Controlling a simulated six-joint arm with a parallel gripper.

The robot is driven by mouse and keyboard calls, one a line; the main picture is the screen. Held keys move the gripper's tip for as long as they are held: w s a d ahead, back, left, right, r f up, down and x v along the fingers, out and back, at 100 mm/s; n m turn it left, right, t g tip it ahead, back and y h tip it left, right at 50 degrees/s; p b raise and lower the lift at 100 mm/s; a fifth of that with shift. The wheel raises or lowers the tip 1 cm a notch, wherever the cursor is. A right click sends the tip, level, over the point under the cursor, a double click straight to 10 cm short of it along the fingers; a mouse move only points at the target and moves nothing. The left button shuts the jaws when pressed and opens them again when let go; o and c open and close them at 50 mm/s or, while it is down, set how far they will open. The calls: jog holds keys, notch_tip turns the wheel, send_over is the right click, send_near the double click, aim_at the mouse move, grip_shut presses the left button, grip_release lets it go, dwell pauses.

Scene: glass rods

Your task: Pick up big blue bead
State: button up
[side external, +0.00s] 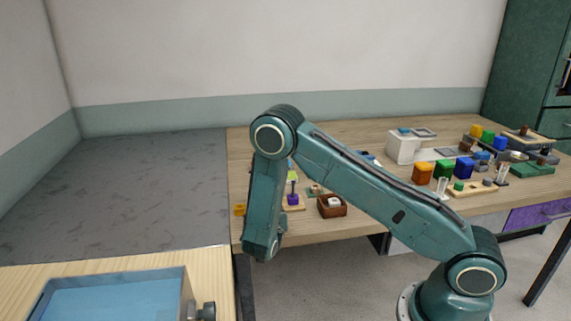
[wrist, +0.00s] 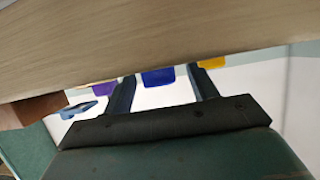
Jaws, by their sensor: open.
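A deep blue rounded piece (wrist: 158,78), which looks like the big blue bead, shows in the wrist view against the table's edge. It appears between the two dark fingers of my gripper (wrist: 161,73). The fingers are spread apart, and I see no finger touching the blue piece. How far it lies beyond the fingertips is hard to tell. In the side view my arm hides the fingers, and I cannot make out this blue piece there.
A yellow piece (wrist: 211,63) and a purple piece (wrist: 104,88) flank the blue one. A brown box (side external: 331,207) stands on the wooden table (side external: 330,229). Several coloured blocks and a white device (side external: 404,148) fill the table's right side. A blue tray (side external: 115,302) is front left.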

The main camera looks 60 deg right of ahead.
jog(key=c, duration=1.1)
jog(key=shift+o, duration=0.2)
jog(key=shift+r, duration=0.15)
notch_tip(320, 180, up, 20)
dwell(0.4)
dwell(0.5)
